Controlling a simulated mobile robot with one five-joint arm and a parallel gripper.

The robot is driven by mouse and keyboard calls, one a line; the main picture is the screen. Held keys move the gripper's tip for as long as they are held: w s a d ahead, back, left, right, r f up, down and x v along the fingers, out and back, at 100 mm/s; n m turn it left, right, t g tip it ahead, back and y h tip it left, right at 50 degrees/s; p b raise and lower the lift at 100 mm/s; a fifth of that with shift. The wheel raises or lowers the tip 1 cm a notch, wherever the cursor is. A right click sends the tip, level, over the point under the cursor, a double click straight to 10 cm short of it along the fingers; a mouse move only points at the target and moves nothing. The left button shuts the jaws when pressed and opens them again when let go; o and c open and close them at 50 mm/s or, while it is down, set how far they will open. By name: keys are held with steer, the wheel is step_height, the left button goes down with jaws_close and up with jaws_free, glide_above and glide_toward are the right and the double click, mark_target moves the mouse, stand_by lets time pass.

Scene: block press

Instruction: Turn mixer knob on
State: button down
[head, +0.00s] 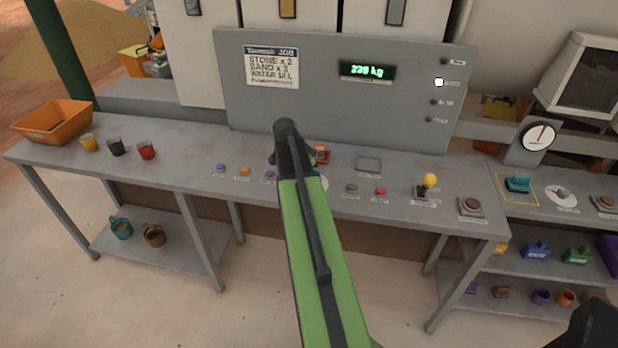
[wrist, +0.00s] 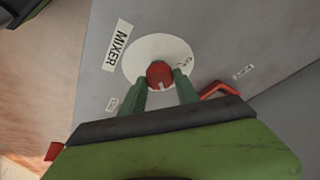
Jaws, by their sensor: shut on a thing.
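The mixer knob (wrist: 160,75) is red with a pale mark and sits on a round white dial plate (wrist: 137,57) beside a MIXER label (wrist: 116,47) in the wrist view. My gripper (wrist: 162,83) has its two green fingers on either side of the knob, closed on it. In the head view my green arm reaches over the middle of the bench and hides the knob.
The grey control panel (head: 410,110) stands behind the bench with a green display (head: 367,71). A red-orange switch (head: 321,154) is close to my arm. Green (head: 352,188) and red (head: 380,191) buttons and a yellow-topped lever (head: 429,181) are to the right.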

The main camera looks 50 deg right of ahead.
steer(key=shift+s, duration=0.25)
steer(key=c, duration=0.9)
jaws_free()
steer(key=shift+d, duration=0.15)
steer(key=shift+w, duration=0.1)
steer(key=p+v, duration=1.6)
steer(key=v, duration=0.1)
steer(key=shift+r, duration=0.15)
steer(key=shift+w, duration=0.1)
